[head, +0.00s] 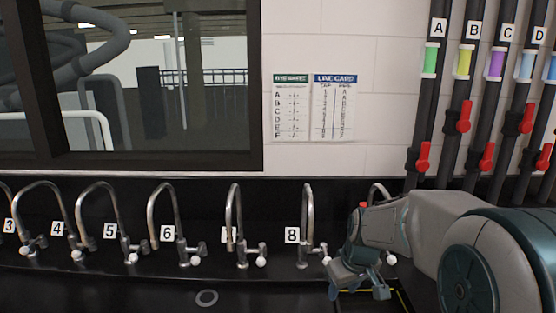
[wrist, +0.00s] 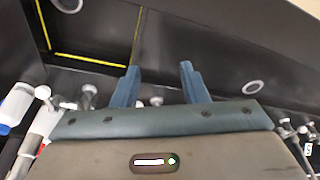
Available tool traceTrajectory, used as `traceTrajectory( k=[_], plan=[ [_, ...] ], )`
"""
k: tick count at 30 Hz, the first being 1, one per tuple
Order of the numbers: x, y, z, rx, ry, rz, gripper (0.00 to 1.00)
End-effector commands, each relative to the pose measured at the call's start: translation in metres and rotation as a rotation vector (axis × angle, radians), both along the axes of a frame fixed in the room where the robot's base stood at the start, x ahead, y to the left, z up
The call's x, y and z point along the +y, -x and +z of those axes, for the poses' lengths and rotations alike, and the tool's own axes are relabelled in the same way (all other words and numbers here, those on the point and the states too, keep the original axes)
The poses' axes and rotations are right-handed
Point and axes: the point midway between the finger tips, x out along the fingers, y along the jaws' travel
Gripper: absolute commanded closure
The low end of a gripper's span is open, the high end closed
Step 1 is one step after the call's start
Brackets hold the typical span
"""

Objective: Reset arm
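My gripper (head: 360,287) is at the lower right of the head view, in front of the tap row and right of the tap labelled 8 (head: 304,240). In the wrist view my gripper (wrist: 160,88) shows two blue-grey fingers standing apart with nothing between them. My arm reaches in from the right and partly hides a tap behind it.
Several curved metal taps stand along the black counter (head: 150,285). Lettered pipes with red valve handles (head: 464,116) rise at the right. Two cards (head: 312,108) hang on the wall beside a window. A yellow-outlined area (wrist: 90,60) lies near the gripper.

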Motion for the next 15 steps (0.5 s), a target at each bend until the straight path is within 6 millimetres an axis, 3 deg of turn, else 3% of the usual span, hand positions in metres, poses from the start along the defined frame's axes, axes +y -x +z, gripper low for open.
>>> traceTrajectory(
  k=[11,15],
  plan=[
    [0.001,0.049,0.022,-0.002,0.019,-0.093,0.6],
    [0.003,0.08,0.032,-0.007,0.023,-0.144,0.6]
  ],
)
